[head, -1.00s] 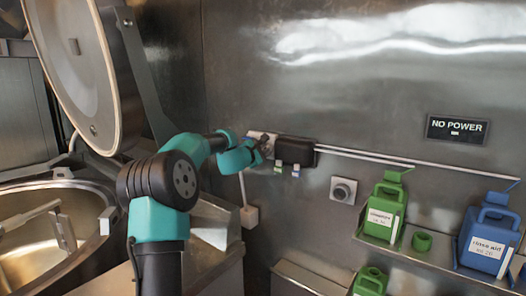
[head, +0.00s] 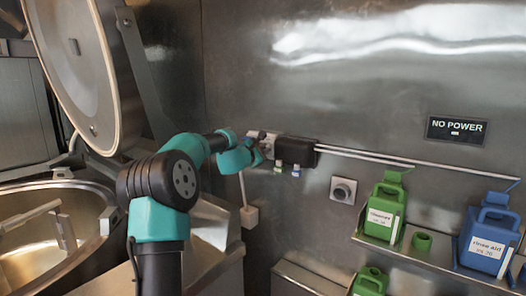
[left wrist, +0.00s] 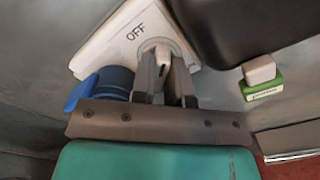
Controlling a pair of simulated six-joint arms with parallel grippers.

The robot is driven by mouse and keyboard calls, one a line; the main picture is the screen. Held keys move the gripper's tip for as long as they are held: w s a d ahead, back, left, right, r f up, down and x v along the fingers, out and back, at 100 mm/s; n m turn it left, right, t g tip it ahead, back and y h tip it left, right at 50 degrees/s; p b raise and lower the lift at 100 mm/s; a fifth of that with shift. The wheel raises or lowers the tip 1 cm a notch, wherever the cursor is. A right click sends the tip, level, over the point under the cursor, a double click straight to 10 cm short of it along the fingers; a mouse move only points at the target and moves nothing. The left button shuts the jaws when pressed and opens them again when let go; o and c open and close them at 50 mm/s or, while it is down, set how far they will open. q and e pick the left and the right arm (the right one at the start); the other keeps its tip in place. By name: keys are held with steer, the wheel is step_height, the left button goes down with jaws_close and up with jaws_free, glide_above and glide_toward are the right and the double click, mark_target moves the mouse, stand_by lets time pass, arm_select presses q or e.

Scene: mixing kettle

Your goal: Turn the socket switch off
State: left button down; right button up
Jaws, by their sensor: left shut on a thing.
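The socket switch (left wrist: 113,44) is a white wall plate marked OFF, with a round light knob (left wrist: 163,45) in it. My left gripper (left wrist: 164,84) has its two fingers closed around the knob, hiding part of it. In the head view the left gripper (head: 263,146) is at the wall, in front of the white socket plate (head: 253,134) and left of a black box. A blue round connector (left wrist: 110,82) sits at the plate's lower edge. My right gripper is not in view.
The black box (head: 296,151) is close beside the gripper, with small tags (head: 295,171) under it. A NO POWER sign (head: 456,129) hangs at right. A shelf (head: 430,262) holds green and blue bottles. The open kettle (head: 50,230) is at left.

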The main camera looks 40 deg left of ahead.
arm_select(q)
steer(key=c, duration=1.1)
jaws_free()
steer(key=shift+s, duration=0.2)
steer(key=s, duration=0.5)
steer(key=s+d, duration=0.1)
steer(key=s, duration=0.5)
steer(key=s+d, duration=0.1)
steer(key=s, duration=0.5)
steer(key=shift+d, duration=0.25)
steer(key=shift+c, duration=0.5)
